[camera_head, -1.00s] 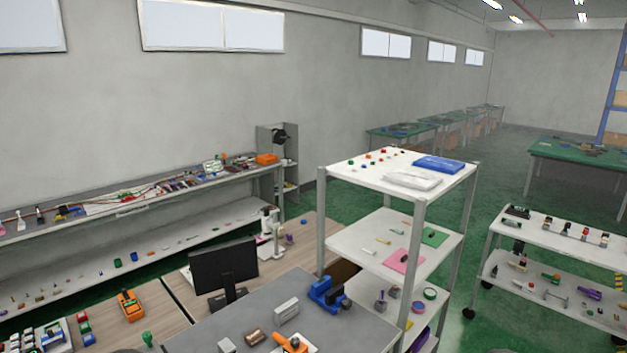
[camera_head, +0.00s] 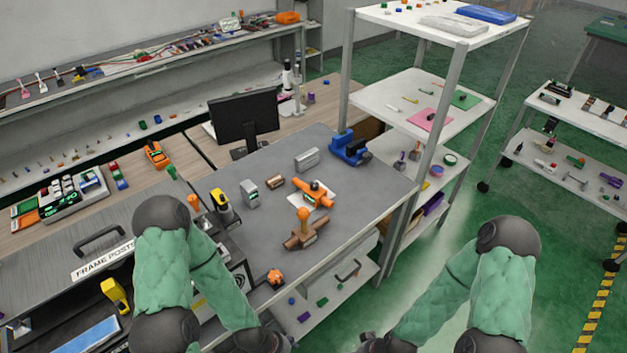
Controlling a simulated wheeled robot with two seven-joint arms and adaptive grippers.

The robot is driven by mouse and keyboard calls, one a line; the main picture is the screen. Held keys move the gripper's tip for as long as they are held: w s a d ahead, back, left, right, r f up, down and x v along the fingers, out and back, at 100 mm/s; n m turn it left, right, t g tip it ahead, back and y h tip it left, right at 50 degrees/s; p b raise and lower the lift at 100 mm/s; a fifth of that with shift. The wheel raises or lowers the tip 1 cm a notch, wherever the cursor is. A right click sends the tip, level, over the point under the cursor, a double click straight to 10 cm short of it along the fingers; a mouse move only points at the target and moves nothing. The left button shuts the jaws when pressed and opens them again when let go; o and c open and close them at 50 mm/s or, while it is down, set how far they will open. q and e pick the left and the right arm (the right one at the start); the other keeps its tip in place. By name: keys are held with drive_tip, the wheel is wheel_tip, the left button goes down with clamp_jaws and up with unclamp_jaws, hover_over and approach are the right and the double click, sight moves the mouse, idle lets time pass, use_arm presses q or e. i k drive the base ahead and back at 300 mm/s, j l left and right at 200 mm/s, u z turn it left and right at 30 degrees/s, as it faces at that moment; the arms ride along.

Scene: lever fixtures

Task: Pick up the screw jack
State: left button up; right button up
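I cannot tell for sure which object is the screw jack. On the grey tabletop (camera_head: 345,215), an orange lever fixture (camera_head: 313,192) lies on a white sheet. In front of it is a brown fixture (camera_head: 306,236) with an upright orange-topped post. A blue vise-like device (camera_head: 349,148) stands at the back right of the tabletop. My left gripper (camera_head: 268,344) and my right gripper (camera_head: 376,345) are low at the bottom edge, in front of the table and apart from these objects. Both are dark, small and partly cut off, so their fingers are unclear.
A grey block (camera_head: 306,159), a copper cylinder (camera_head: 276,182) and a grey device (camera_head: 249,194) also stand on the tabletop. A lower shelf (camera_head: 335,300) holds small parts. A white shelf rack (camera_head: 410,99) rises at the right. Green floor is clear between rack and right cart.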

sight(315, 199)
drive_tip(key=u, duration=0.5)
drive_tip(key=l+u, duration=0.2)
drive_tip(key=u, duration=0.2)
drive_tip(key=i+l+u, duration=0.1)
drive_tip(key=u, duration=0.3)
drive_tip(key=l+u, duration=0.3)
drive_tip(key=u, duration=0.15)
drive_tip(key=l+u, duration=0.2)
drive_tip(key=u, duration=0.2)
drive_tip(key=k+l+u, duration=0.1)
drive_tip(key=u, duration=0.3)
drive_tip(key=l, duration=0.1)
